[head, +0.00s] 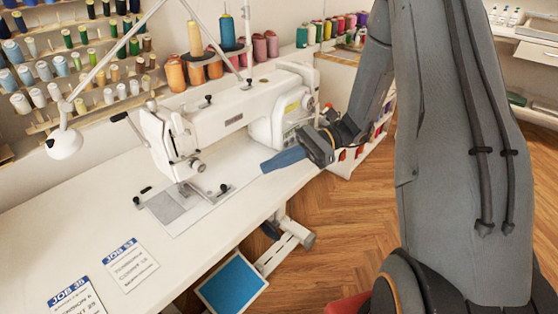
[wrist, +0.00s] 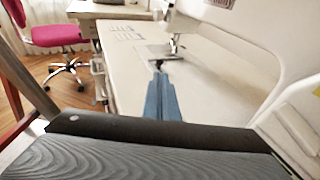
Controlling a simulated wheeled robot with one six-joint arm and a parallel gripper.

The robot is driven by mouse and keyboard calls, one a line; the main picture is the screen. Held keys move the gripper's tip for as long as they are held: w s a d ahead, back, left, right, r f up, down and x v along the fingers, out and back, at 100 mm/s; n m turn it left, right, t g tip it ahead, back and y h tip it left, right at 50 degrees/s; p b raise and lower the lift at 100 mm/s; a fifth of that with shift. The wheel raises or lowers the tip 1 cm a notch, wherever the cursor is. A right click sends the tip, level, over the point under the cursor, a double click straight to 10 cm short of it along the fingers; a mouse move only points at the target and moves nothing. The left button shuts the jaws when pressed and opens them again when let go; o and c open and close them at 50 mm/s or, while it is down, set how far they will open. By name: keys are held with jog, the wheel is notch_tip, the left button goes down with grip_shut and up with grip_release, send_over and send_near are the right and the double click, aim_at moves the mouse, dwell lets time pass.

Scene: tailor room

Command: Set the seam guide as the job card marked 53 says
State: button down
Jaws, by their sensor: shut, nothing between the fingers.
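The job card headed JOB 53 (head: 130,265) lies flat on the white table; its smaller lines are too small to read surely. The white sewing machine (head: 225,120) stands behind it, with a grey plate (head: 178,208) under its needle. Small black parts lie on this plate: one at its left and a black knob (head: 222,188) at its right. I cannot tell surely which is the seam guide. My gripper (head: 266,167) is shut and empty, its blue fingers over the table right of the plate. In the wrist view the fingers (wrist: 159,76) point toward the black knob, seemingly apart from it.
A second card, JOB 38 (head: 75,298), lies nearer the table's front left. A white lamp (head: 65,144) hangs over the left. Thread racks line the wall. A pink chair (wrist: 62,34) stands past the table. The table between cards and machine is clear.

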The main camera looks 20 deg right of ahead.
aim_at(235, 191)
jog(key=p+x, duration=0.1)
jog(key=x, duration=0.8)
jog(key=shift+s+a, duration=0.1)
jog(key=shift+a, duration=0.1)
jog(key=shift+s+a+p, duration=0.3)
jog(key=shift+a+p, duration=0.05)
jog(key=shift+a, duration=0.4)
